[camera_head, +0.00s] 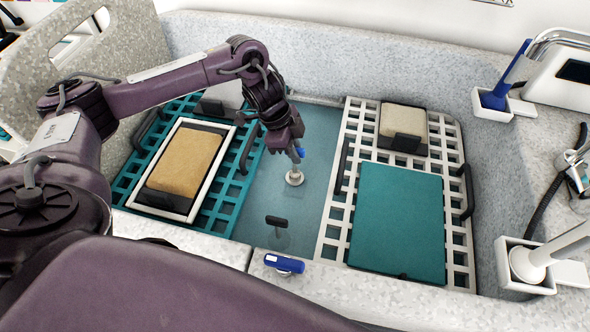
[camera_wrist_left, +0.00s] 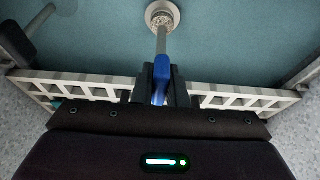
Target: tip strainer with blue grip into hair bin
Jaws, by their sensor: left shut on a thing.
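The strainer (camera_head: 294,178) is a small pale round piece on a thin stem with a blue grip (camera_head: 300,153). It is over the teal basin floor between two white and teal racks; I cannot tell whether it touches the floor. My left gripper (camera_head: 296,150) points down and is shut on the blue grip. In the left wrist view the round strainer (camera_wrist_left: 162,17) hangs beyond the fingers (camera_wrist_left: 163,80), with the stem running to the blue grip (camera_wrist_left: 160,94). I cannot make out which thing is the hair bin. My right gripper is out of view.
A teal rack (camera_head: 226,205) with a tan pad is left, a white rack (camera_head: 333,222) with a teal board right. A dark-handled tool (camera_head: 277,221) stands in the gap. A blue-handled item (camera_head: 284,263) lies on the front rim. White holders (camera_head: 504,104) line the right edge.

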